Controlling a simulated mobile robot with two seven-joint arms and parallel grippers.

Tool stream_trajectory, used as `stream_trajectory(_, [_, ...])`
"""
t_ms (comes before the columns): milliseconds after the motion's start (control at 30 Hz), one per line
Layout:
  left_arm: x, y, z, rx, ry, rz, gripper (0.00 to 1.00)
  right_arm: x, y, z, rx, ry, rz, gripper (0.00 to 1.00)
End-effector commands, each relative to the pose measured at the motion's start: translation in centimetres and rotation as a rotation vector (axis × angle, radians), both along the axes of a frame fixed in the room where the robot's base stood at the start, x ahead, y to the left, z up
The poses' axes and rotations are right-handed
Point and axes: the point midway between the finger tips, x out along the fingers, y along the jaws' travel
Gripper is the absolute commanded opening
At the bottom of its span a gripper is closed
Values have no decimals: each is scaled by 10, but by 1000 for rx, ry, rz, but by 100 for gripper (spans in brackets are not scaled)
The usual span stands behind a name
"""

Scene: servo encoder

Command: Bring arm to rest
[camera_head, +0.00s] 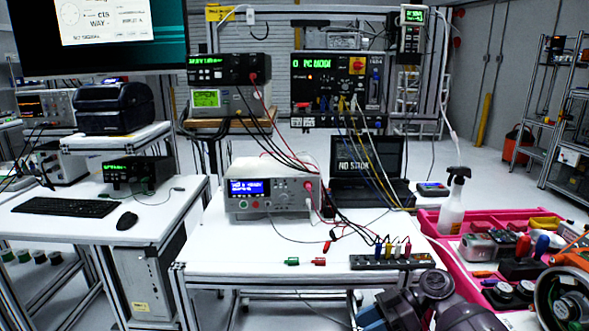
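Dark grey jointed parts of my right arm (435,300) rise from the bottom edge, in front of the white workbench's right corner. A bluish end piece (370,316) shows at their left, cut by the picture edge. I cannot make out separate fingertips or anything held there. My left arm and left gripper are not in view. The white workbench (225,270) carries a bench instrument with a blue screen (272,190), a terminal strip with coloured plugs (385,262), and small green (292,262) and red (319,262) connectors.
A pink tray (465,285) of parts and a spray bottle (453,205) stand at the right, close to my arm. A laptop (368,170) and cable-hung instruments (338,85) stand behind. A desk with a keyboard (66,207) is at the left. The workbench's front left is clear.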

Motion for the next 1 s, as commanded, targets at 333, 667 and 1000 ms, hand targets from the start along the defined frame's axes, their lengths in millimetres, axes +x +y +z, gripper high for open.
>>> stream_trajectory(333, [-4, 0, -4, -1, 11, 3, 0, 30, -9, -32, -168, 35, -307, 40])
stream_trajectory(667, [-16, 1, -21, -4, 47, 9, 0, 101, -61, -52, -383, -77, -847, 40])
stream_trajectory(1000, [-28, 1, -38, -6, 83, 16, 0, 157, -120, -17, -369, -400, -1307, 40])
